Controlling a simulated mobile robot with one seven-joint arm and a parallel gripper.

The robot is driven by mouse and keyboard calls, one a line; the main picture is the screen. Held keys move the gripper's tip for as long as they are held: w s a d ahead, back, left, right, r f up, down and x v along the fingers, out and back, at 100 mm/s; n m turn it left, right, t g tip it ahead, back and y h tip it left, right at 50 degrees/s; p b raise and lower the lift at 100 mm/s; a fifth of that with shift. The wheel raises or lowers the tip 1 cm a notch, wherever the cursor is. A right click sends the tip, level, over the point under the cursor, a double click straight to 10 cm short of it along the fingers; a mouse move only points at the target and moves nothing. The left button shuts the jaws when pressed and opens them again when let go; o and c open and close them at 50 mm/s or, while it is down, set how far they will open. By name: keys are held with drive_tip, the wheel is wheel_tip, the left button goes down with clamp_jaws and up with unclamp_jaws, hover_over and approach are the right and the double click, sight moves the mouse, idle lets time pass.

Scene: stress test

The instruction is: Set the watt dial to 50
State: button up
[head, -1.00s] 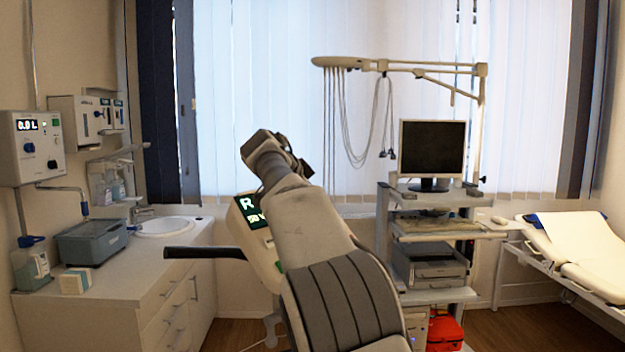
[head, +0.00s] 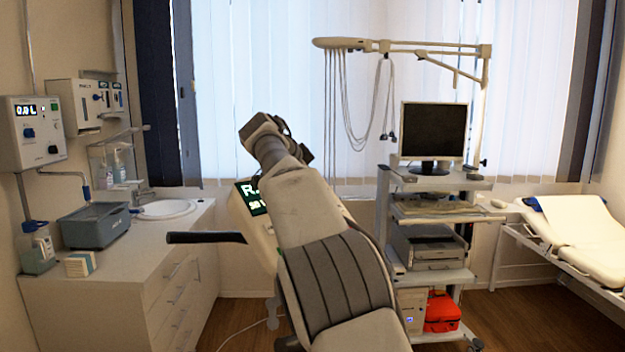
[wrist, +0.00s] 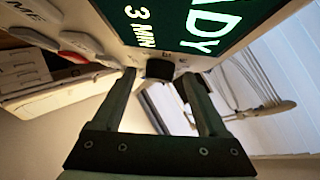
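The console (head: 262,228) stands behind my arm in the head view. Its green-lit display (head: 251,197) is partly covered; a large "R" shows, and the small line below is too small to read surely. In the wrist view the display (wrist: 205,22) shows part of "READY" and "3 MIN". A dark round knob (wrist: 160,69) sits on the panel below the display, seemingly the dial; its setting cannot be read. My gripper (wrist: 158,74) has its fingers apart, one on each side of the knob, with gaps visible. The gripper's fingers are hidden in the head view.
Other panel buttons, including a red one (wrist: 80,42), lie left of the knob. A dark handlebar (head: 205,237) sticks out left of the console. A monitor cart (head: 430,180) stands right, a sink counter (head: 150,240) left. Floor shows between counter and console.

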drive_tip(key=shift+s, duration=0.1)
drive_tip(key=b+v, duration=0.1)
drive_tip(key=v, duration=1.6)
drive_tip(key=shift+s, duration=0.15)
drive_tip(key=s+d+f+n+g+y, duration=0.2)
drive_tip(key=s+d+f+n, duration=0.15)
drive_tip(key=s+d, duration=0.35)
drive_tip(key=s+d+f+n+g+y, duration=0.1)
drive_tip(key=s+d+f+n, duration=0.3)
drive_tip(key=d, duration=0.5)
drive_tip(key=s+d+f+n+y, duration=0.1)
drive_tip(key=s+f+n, duration=0.2)
drive_tip(key=s+f, duration=0.7)
drive_tip(key=s+d+f+n+g+y, duration=0.1)
drive_tip(key=s+f+n, duration=0.3)
drive_tip(key=s+f, duration=0.6)
drive_tip(key=s, duration=0.4)
drive_tip(key=shift+d+f+y, duration=0.25)
drive_tip(key=shift+d+y, duration=0.1)
drive_tip(key=shift+y, duration=0.05)
